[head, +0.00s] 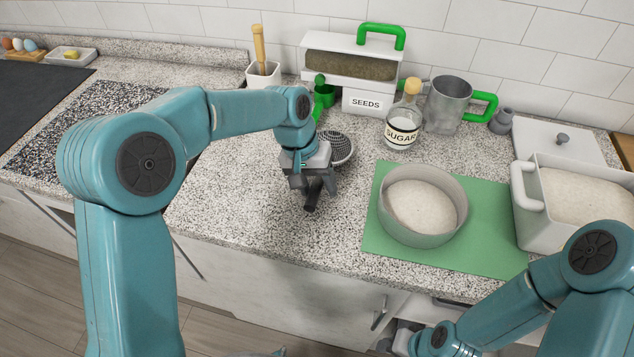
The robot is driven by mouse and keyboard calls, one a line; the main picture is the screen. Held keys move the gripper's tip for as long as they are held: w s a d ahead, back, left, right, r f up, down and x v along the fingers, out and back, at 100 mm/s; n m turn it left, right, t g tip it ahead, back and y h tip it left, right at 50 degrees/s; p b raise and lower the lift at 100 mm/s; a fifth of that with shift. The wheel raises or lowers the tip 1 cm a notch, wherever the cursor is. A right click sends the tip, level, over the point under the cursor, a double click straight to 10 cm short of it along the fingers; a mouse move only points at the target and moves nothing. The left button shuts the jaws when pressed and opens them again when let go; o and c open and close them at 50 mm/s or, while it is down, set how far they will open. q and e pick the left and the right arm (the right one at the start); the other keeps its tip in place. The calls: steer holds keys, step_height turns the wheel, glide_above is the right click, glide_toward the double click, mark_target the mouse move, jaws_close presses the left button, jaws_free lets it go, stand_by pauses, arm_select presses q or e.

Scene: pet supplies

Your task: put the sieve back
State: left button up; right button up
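The sieve has a grey mesh bowl (342,148) that shows just behind and to the right of my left gripper (312,184). Its dark handle comes out toward the front between the fingers, and the gripper looks shut on it. The middle of the sieve is hidden by the gripper. I cannot tell whether the sieve touches the counter. My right gripper (398,338) is low at the bottom edge, in front of the cabinet, partly cut off; its fingers do not show clearly.
A bowl of pale grain (424,240) stands on a green mat (490,235). Behind are a seeds box (350,45), a green scoop (323,93), a sugar bottle (403,125), a metal jug (447,105) and a white crock (262,77). The counter left of the mat is clear.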

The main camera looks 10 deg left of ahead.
arm_select(q)
steer(key=shift+r, duration=0.25)
steer(key=v, duration=1.2)
steer(key=shift+p, duration=0.3)
